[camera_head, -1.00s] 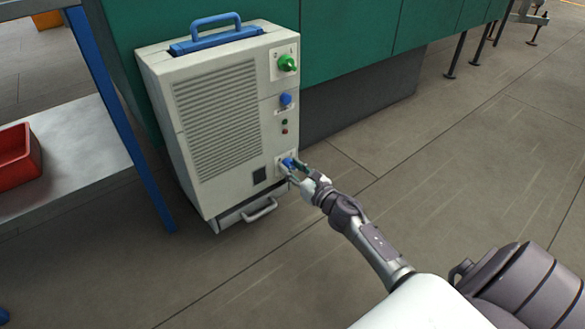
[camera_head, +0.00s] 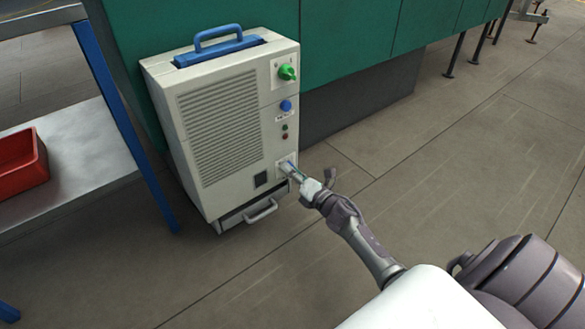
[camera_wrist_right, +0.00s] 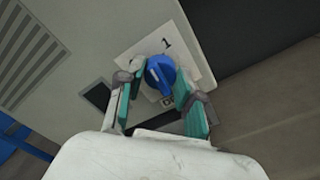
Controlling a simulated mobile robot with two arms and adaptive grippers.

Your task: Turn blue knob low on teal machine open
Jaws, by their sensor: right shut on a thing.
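The low blue knob (camera_wrist_right: 160,73) sits on a white plate marked "1" on the cream box (camera_head: 216,125) that stands against the teal machine (camera_head: 350,45). Its pointer ridge runs roughly up and down in the wrist view. My right gripper (camera_head: 292,170) reaches the knob from the lower right, and its two teal-padded fingers lie on either side of it in the wrist view (camera_wrist_right: 156,82). It is shut on the knob. In the head view the fingers mostly hide the knob. My left gripper is not in view.
Higher on the box are a green knob (camera_head: 287,72), a second blue knob (camera_head: 286,105) and small indicator lights. A pull handle (camera_head: 260,211) sits below. A shelf with a red bin (camera_head: 22,163) stands at left. The floor to the right is clear.

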